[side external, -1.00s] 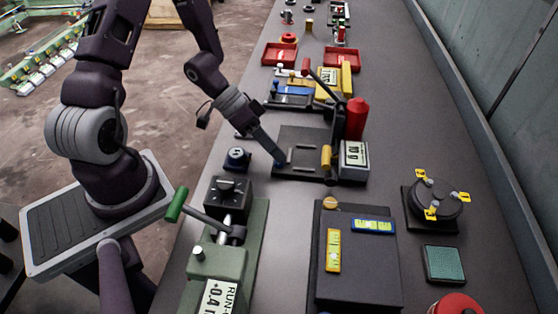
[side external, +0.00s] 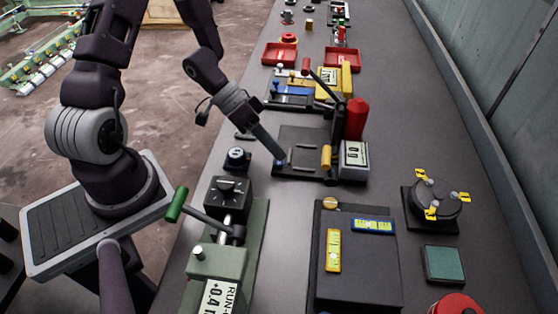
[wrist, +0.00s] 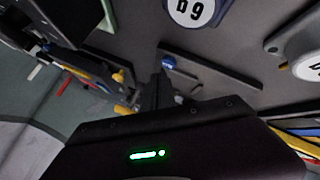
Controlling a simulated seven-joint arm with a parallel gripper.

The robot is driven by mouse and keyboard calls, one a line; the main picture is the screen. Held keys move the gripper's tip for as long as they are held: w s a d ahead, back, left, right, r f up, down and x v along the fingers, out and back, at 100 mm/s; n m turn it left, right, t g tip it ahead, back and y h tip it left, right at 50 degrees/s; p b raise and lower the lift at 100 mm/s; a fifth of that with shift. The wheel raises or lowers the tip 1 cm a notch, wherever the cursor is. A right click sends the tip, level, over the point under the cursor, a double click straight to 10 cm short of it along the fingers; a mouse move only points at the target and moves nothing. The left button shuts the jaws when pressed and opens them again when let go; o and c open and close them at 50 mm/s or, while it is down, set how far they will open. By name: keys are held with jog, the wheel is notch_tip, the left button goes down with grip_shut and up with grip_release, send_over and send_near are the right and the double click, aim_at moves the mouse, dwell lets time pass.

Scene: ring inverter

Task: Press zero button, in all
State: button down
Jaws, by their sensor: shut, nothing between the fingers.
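A dark plate (side external: 300,138) lies mid-bench, with a white digital display box (side external: 354,160), a red cylinder (side external: 356,118) and a yellow part (side external: 326,157) on its right side. My gripper (side external: 281,160) is shut and empty. It points down at the plate's near left corner. In the wrist view, a small blue button (wrist: 169,63) shows just beyond my shut fingertips (wrist: 161,80). The fingertips hide the spot under them in the side view, and I cannot tell whether they touch the button. The display's digits are small and look like zeros.
A black knob box (side external: 229,192) and a green lever device (side external: 240,240) stand near my gripper at the front left. A blue-and-yellow lever device (side external: 292,95) stands behind. Bench surface right of the display is clear.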

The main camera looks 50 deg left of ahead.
aim_at(275, 161)
jog(key=shift+r, duration=0.2)
jog(key=shift+r, duration=2.5)
jog(key=shift+w, duration=0.1)
jog(key=w+a+r+n+t+y, duration=0.1)
jog(key=a+r+t+y, duration=0.1)
jog(key=a+r+y, duration=0.35)
jog(key=w+a+r+n+t+y, duration=0.1)
jog(key=a+r+t+y, duration=0.15)
jog(key=r+y, duration=0.5)
jog(key=s+d+r+g+h, duration=0.1)
jog(key=s+d, duration=0.3)
jog(key=s, duration=0.5)
jog(key=s+d+r+n+g+h, duration=0.1)
jog(key=s+d+r+g+h, duration=0.1)
jog(key=s+d, duration=0.3)
jog(key=s+r+h, duration=0.1)
jog(key=s, duration=0.3)
jog(key=shift+r+n+h, duration=0.3)
jog(key=shift+r+h, duration=0.1)
